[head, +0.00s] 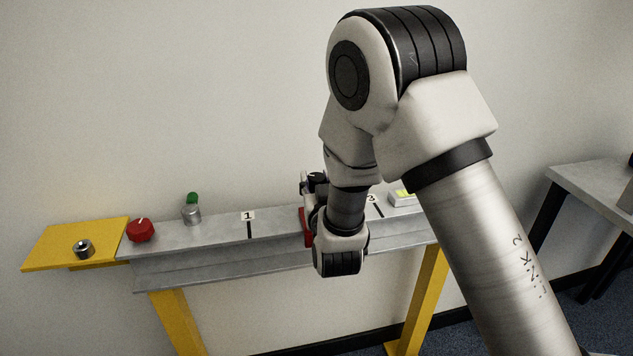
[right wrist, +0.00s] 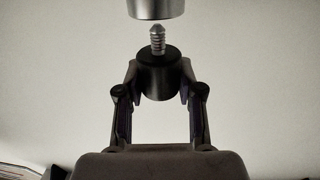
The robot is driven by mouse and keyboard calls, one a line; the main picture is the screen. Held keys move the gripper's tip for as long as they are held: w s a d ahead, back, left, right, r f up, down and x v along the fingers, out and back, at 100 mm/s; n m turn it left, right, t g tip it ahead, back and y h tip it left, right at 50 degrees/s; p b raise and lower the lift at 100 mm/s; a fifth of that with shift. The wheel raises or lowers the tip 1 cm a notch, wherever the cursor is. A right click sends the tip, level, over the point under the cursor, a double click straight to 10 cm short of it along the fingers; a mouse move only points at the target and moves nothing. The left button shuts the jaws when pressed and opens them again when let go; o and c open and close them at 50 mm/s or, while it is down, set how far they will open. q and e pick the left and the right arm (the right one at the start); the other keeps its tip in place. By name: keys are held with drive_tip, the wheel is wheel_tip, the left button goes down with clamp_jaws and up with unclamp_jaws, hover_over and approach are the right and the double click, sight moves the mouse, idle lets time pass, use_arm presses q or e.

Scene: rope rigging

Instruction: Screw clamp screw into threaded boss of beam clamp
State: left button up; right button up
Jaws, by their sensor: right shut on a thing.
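In the right wrist view, the clamp screw (right wrist: 158,40) has a black round knob and a short, pointed threaded shank facing up. My right gripper (right wrist: 160,78) is shut on its knob. A silver cylinder, seemingly the threaded boss (right wrist: 156,7), is straight above the shank, roughly in line with it; a narrow gap shows at the tip. In the head view, a red part, seemingly the beam clamp (head: 305,228), is at the beam, mostly hidden by my right arm. The screw is hidden there. My left gripper is not in view.
The grey steel beam (head: 190,268) runs on yellow legs, with marks on top. A red knob (head: 141,230) and a silver fitting with a green top (head: 191,212) stand at its left. A yellow shelf (head: 60,246) holds a metal ring (head: 83,249). A grey table (head: 598,190) stands right.

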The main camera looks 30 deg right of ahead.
drive_tip(key=shift+f+b, duration=1.05)
drive_tip(key=shift+f, duration=0.1)
idle(0.4)
drive_tip(key=o, duration=1.2)
drive_tip(key=v, duration=0.7)
drive_tip(key=shift+s+a+r, duration=0.1)
drive_tip(key=shift+s, duration=0.2)
